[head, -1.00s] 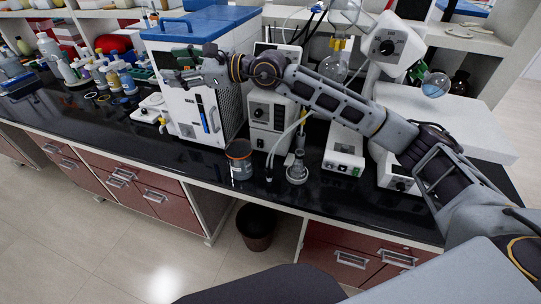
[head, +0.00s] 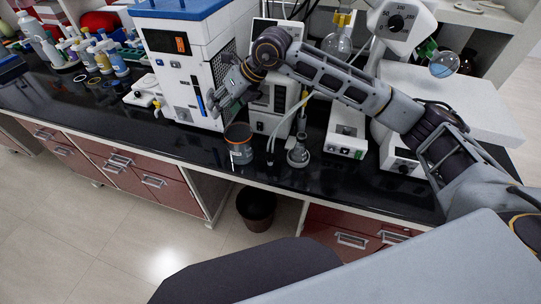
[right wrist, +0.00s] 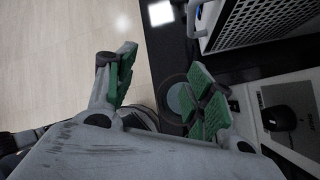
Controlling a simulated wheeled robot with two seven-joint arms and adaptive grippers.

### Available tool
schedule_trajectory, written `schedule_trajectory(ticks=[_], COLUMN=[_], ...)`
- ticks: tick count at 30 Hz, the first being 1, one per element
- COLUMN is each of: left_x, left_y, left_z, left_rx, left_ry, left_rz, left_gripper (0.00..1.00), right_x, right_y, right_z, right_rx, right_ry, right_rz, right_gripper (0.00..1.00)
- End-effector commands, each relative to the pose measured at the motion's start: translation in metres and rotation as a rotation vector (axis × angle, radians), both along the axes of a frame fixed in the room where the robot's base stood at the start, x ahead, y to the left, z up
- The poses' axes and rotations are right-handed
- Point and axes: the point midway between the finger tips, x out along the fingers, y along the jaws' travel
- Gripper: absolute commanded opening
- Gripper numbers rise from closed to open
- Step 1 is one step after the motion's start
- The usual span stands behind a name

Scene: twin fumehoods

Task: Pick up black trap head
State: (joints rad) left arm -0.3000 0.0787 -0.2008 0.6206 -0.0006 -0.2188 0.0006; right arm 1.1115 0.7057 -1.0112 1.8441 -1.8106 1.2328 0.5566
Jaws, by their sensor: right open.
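I cannot pick out the black trap head for certain. The dark round container with an orange-brown rim (head: 238,147) stands upright near the bench's front edge in the head view. My right gripper (head: 222,100) is above and slightly left of it, in front of the white cabinet. In the right wrist view the green-padded fingers (right wrist: 163,76) are spread and empty. A round dark rim with a grey-blue centre (right wrist: 178,101) shows below them, partly hidden by the right-hand finger. My left gripper is not in view.
The white cabinet with blue lid (head: 181,70) stands behind the container. A glass flask (head: 298,155) stands on the bench to its right, near a white unit with a black dial (head: 267,100). A dark bin (head: 256,208) is on the floor below.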

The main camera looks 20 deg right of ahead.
Motion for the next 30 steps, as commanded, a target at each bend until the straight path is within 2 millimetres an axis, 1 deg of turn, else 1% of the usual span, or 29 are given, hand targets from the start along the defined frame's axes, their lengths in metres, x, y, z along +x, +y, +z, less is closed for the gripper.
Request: schedule_trajectory(ticks=[6,15,24,30], left_x=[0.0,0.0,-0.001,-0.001], left_y=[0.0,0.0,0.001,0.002], left_z=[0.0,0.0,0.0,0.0], left_rx=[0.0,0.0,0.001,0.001], left_ry=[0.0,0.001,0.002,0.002], left_rz=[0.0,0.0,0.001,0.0], left_gripper=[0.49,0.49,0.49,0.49], right_x=[-0.013,-0.032,-0.051,-0.062], right_y=[-0.026,-0.062,-0.095,-0.111], right_z=[-0.019,-0.036,-0.045,-0.046], right_rx=[-0.077,-0.183,-0.269,-0.302], right_ry=[0.179,0.382,0.528,0.598], right_rz=[-0.192,-0.49,-0.811,-1.03], right_gripper=[0.53,0.53,0.53,0.53])
